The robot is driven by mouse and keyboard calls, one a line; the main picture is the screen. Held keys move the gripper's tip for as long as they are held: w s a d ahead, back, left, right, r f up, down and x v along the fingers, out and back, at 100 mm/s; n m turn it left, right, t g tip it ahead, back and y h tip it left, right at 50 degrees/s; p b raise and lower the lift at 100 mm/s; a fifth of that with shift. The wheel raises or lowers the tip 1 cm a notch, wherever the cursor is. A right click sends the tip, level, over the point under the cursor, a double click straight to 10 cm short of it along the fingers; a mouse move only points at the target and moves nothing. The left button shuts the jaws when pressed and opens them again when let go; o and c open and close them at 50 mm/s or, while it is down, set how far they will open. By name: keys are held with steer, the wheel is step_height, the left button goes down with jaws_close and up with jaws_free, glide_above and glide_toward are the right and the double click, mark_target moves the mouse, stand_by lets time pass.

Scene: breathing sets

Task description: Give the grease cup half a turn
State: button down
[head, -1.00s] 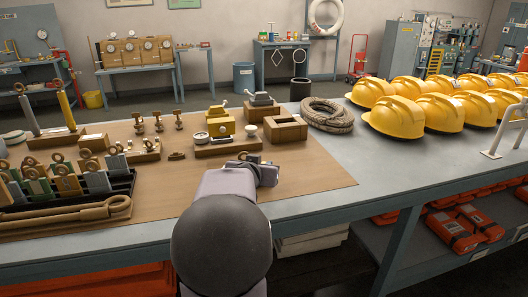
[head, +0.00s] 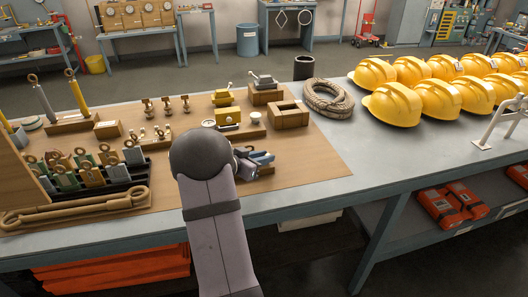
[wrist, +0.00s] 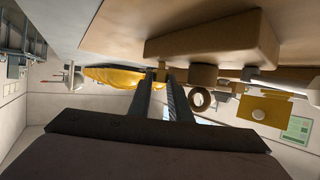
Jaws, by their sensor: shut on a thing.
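The brass piece is beside a brown wooden block (wrist: 215,45). The fingers hide most of it, and its turn angle cannot be read. In the head view my arm and gripper hide it.
A rope coil (head: 328,98) and yellow helmets (head: 398,103) are to the right. A rack of tagged pieces (head: 95,175) is at left. The bench front right is clear.

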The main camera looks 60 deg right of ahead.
steer(key=shift+f, duration=0.1)
stand_by(0.3)
steer(key=c, duration=1.6)
jaws_free()
steer(key=shift+c, duration=0.2)
steer(key=shift+w+d+b, duration=0.1)
steer(key=shift+b, duration=0.3)
steer(key=shift+t+b, duration=0.3)
steer(key=shift+b, duration=0.05)
